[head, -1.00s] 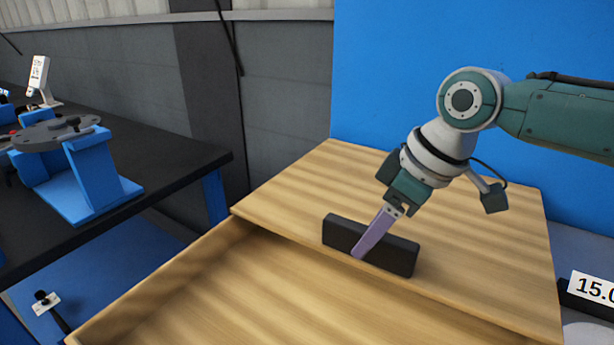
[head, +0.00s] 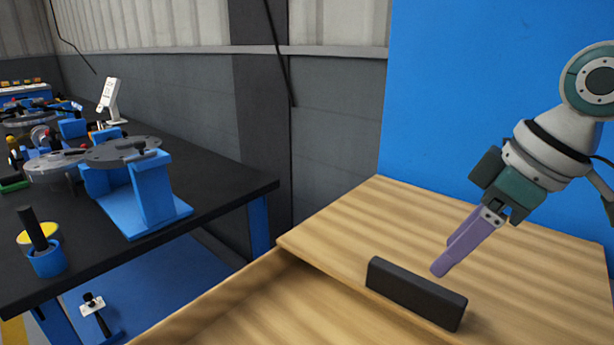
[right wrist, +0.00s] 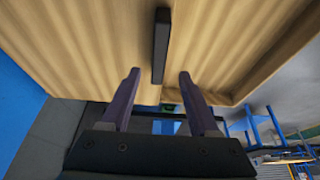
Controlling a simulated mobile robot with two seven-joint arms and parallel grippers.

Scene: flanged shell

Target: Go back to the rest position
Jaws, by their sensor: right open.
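My right gripper (head: 447,258) is at the right of the head view, with its purple fingers pointing down and to the left. It is open and empty. Its fingertips appear just behind and above a black bar (head: 417,293) on the pale wooden surface (head: 350,222). In the right wrist view the two fingers (right wrist: 159,76) stand apart, and the black bar (right wrist: 161,45) appears beyond the gap between them, apart from both. My left gripper is not in view.
A black table (head: 235,184) at the left holds a grey flanged disc (head: 118,152) on a blue stand (head: 152,192), plus other parts. A blue panel (head: 450,95) stands behind the wooden surface. Much of the wood around the bar is clear.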

